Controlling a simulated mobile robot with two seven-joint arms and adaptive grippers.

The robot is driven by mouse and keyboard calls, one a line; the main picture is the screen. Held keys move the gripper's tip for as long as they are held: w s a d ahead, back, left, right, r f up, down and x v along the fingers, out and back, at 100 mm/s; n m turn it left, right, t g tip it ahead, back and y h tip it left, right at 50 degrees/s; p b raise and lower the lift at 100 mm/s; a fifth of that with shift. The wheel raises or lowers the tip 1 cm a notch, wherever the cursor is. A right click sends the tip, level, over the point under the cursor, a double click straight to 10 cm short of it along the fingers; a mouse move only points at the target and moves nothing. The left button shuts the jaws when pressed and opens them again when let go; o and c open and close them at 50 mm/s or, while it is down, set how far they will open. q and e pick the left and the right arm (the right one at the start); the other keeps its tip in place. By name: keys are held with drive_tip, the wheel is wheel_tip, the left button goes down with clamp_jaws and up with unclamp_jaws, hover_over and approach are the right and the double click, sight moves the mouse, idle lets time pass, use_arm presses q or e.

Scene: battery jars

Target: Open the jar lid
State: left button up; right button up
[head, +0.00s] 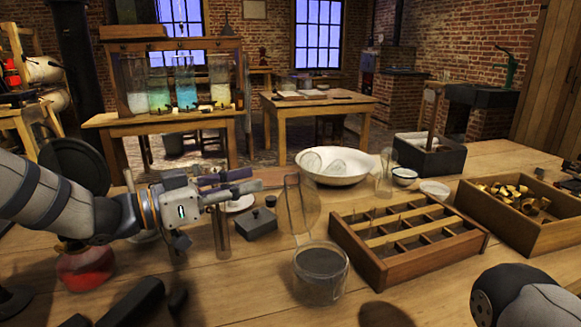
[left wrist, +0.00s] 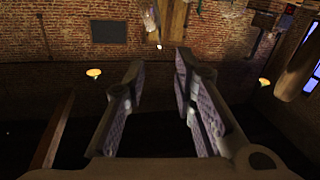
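A clear glass jar (head: 320,283) with dark contents stands upright on the near table. A round, see-through lid-like disc (head: 299,208) stands up steeply behind the jar's back rim. It looks joined there, but the joint is too small to be sure, and the jar's mouth looks uncovered. My left gripper (head: 256,179) is to the left of the disc at about its upper height, pointing right and apart from it. Its two fingers are spread and empty in the left wrist view (left wrist: 158,78). My right gripper is not in view.
Right of the jar is a wooden divided tray (head: 372,272), with another wooden box (head: 490,232) beyond. A small dark lidded box (head: 257,224) sits left of the disc. A white basin (head: 345,178) stands behind. A red-filled flask (head: 85,270) is at the left.

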sight(291, 174)
use_arm(q)
drive_tip(key=x, duration=0.9)
drive_tip(key=shift+w+d+f+b, duration=0.2)
drive_tip(key=shift+d+b, duration=0.1)
drive_tip(key=shift+d, duration=0.1)
drive_tip(key=shift+c, duration=0.2)
clamp_jaws()
